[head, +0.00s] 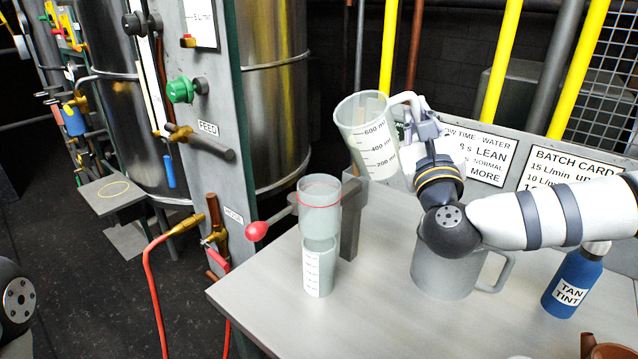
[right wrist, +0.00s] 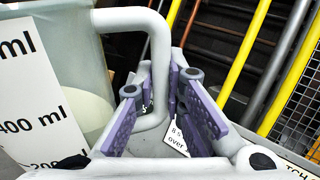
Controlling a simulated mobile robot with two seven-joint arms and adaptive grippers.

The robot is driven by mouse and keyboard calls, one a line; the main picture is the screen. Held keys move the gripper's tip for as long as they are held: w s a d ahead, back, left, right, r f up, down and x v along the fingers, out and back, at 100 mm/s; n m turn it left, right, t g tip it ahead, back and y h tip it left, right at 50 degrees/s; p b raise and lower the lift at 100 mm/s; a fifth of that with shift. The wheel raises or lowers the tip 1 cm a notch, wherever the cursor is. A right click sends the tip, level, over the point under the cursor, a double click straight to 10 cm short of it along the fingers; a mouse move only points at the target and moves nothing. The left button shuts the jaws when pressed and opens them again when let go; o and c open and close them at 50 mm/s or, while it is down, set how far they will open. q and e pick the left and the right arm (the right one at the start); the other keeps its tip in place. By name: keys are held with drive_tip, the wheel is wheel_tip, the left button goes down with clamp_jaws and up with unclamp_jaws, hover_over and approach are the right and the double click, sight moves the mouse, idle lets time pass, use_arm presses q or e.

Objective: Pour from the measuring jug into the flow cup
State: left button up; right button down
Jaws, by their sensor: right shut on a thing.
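The measuring jug (head: 372,135), clear with a white graduated label, is held up behind and right of the flow cup, tilted a little. My right gripper (head: 422,132) is shut on its handle; the right wrist view shows the purple-padded fingers (right wrist: 158,100) around the handle and a pale content inside the jug (right wrist: 85,110). The flow cup (head: 320,207), clear with a red line near its rim, sits over a clear graduated beaker (head: 319,268) on the table. No stream shows between jug and flow cup. My left gripper is out of view.
A large grey mug (head: 445,265) is under my right arm. A blue tint bottle (head: 575,283) stands right. The bench's (head: 270,300) front left is clear. Signs line the back.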

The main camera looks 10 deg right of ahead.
sight(385, 132)
drive_tip(key=shift+s+a+n+t+y, duration=0.1)
drive_tip(key=shift+a+n+t+y, duration=0.25)
drive_tip(key=shift+n, duration=0.25)
drive_tip(key=shift+s+a+r+n+t, duration=0.25)
drive_tip(key=shift+a+r+n+t, duration=0.2)
drive_tip(key=shift+n, duration=0.05)
drive_tip(key=shift+a+f+n+y, duration=0.15)
drive_tip(key=shift+n+y, duration=0.1)
drive_tip(key=shift+n, duration=0.15)
drive_tip(key=shift+r, duration=0.3)
drive_tip(key=shift+f, duration=0.2)
drive_tip(key=shift+s+a+r+n+t+y, duration=0.15)
drive_tip(key=shift+a+r+n+t+y, duration=0.15)
drive_tip(key=shift+n+t, duration=0.25)
drive_tip(key=shift+f, duration=0.2)
drive_tip(key=shift+r+n, duration=0.2)
drive_tip(key=shift+n, duration=0.05)
drive_tip(key=shift+n+t, duration=0.25)
drive_tip(key=shift+n, duration=0.05)
